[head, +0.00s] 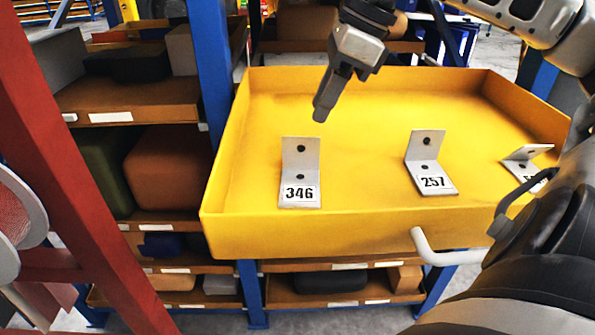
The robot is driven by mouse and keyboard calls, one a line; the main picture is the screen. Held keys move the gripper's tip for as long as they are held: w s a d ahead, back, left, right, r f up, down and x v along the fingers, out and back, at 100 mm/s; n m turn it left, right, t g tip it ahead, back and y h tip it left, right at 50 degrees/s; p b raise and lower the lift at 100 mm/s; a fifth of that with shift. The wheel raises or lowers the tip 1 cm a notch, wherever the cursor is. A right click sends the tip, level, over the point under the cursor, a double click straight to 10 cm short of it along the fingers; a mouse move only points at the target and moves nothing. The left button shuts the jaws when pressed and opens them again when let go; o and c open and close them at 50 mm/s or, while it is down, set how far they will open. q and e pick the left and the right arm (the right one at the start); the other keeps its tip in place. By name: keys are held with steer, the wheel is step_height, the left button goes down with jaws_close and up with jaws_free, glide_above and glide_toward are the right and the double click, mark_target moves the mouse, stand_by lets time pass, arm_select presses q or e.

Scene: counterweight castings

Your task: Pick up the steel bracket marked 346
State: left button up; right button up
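The steel bracket marked 346 (299,180) is an L-shaped grey plate with two dark holes. It stands in the left part of a yellow tray (335,235), near the front wall, with its label facing me. My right gripper (322,113) hangs above the tray, beyond and slightly right of this bracket, apart from it. Its fingers overlap from this angle, so I cannot tell whether they are open or shut; nothing shows between them. My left gripper is out of view.
A similar bracket marked 257 (430,168) stands mid-tray. A third bracket (527,160) at the right is partly hidden by my arm. A blue post (210,70) and loaded shelves (130,100) are left of the tray. The tray's back-left floor is clear.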

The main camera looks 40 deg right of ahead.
mark_target(307, 137)
steer(key=x, duration=0.3)
steer(key=shift+f, duration=0.1)
steer(key=x, duration=0.4)
steer(key=shift+s+a+p, duration=0.2)
steer(key=shift+a+p, duration=0.05)
steer(key=shift+p, duration=0.15)
steer(key=shift+w+a+f, duration=0.2)
steer(key=shift+w+f, duration=0.05)
steer(key=shift+f, duration=0.35)
steer(key=shift+c, duration=0.3)
jaws_close()
